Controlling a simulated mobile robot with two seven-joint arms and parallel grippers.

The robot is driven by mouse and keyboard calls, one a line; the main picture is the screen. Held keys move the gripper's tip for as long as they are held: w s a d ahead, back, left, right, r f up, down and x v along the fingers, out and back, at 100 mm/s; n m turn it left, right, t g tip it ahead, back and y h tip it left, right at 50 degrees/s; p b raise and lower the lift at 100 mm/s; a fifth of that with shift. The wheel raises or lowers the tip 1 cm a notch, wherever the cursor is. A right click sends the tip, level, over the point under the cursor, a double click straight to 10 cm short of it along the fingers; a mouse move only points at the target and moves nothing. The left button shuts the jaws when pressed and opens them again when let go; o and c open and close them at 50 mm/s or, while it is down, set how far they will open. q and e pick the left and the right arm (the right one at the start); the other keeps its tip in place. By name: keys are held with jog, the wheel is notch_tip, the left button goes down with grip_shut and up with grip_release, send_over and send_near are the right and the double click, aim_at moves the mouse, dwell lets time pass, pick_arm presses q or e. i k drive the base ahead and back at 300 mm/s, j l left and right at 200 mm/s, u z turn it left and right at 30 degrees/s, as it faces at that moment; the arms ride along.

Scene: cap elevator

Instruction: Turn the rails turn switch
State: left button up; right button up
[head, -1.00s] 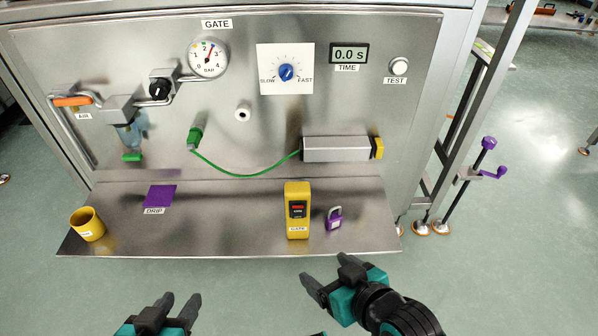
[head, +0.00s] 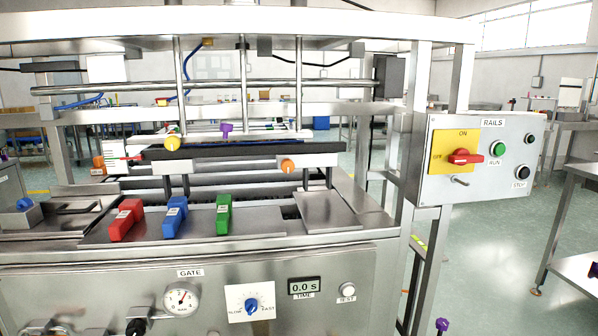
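The rails turn switch (head: 465,157) is a red handle on a yellow plate (head: 442,144), on the grey RAILS box (head: 480,183) at the right. The plate reads ON at the top and OFF at the left. The red handle lies roughly level, across the plate; I cannot tell for sure which mark it points to. A small metal hasp or pin (head: 460,180) sticks out just below the plate. Neither of my grippers is in view.
The RAILS box also has a green RUN button (head: 495,149) and a black STOP button (head: 521,172). The box is fixed beside a metal frame post (head: 413,150). Red (head: 124,219), blue (head: 175,216) and green (head: 223,214) blocks stand on the machine deck. Open floor lies below the box.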

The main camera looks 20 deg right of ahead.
aim_at(461, 156)
jog(key=z, duration=1.65)
jog(key=u, duration=0.45)
jog(key=i+l+u, duration=0.15)
jog(key=l+u, duration=0.15)
jog(key=u, duration=0.15)
jog(key=i+l+u, duration=0.1)
jog(key=l+u, duration=0.55)
jog(key=l, duration=0.2)
jog(key=i+l+u, duration=0.15)
jog(key=l, duration=0.3)
jog(key=l+u, duration=0.2)
jog(key=l, duration=1.65)
